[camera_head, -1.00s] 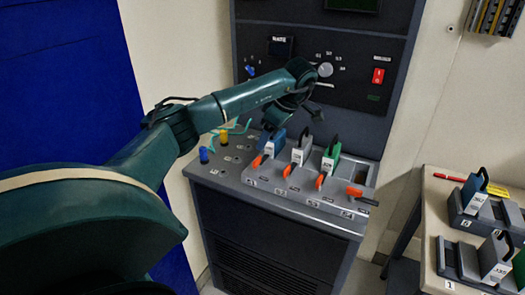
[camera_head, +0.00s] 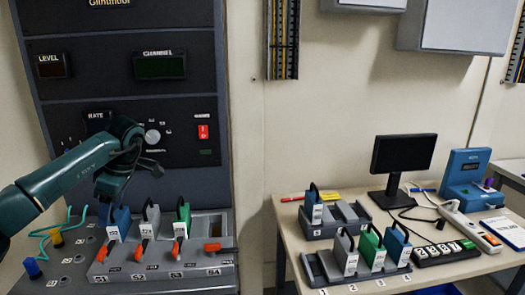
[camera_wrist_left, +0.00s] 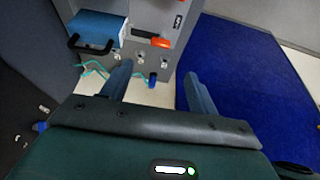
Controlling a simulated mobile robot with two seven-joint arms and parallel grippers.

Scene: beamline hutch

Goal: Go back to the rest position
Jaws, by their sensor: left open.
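My left arm (camera_head: 70,172) comes in from the left in the head view. Its gripper (camera_head: 142,168) hangs in front of the cabinet's dark control panel, close to the round knob (camera_head: 152,136) in the picture and above the blue module (camera_head: 120,222). In the left wrist view the two fingers of the left gripper (camera_wrist_left: 155,90) are spread apart with nothing between them. The blue module's handle (camera_wrist_left: 90,45) shows beyond them, apart from the fingers. My right gripper is in neither view.
The slot rack (camera_head: 165,272) on the cabinet holds blue, grey and green modules with orange levers. Teal cable and blue and yellow plugs (camera_head: 33,268) lie left of it. A bench (camera_head: 290,230) at right carries module racks, a monitor (camera_head: 402,153) and a power strip.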

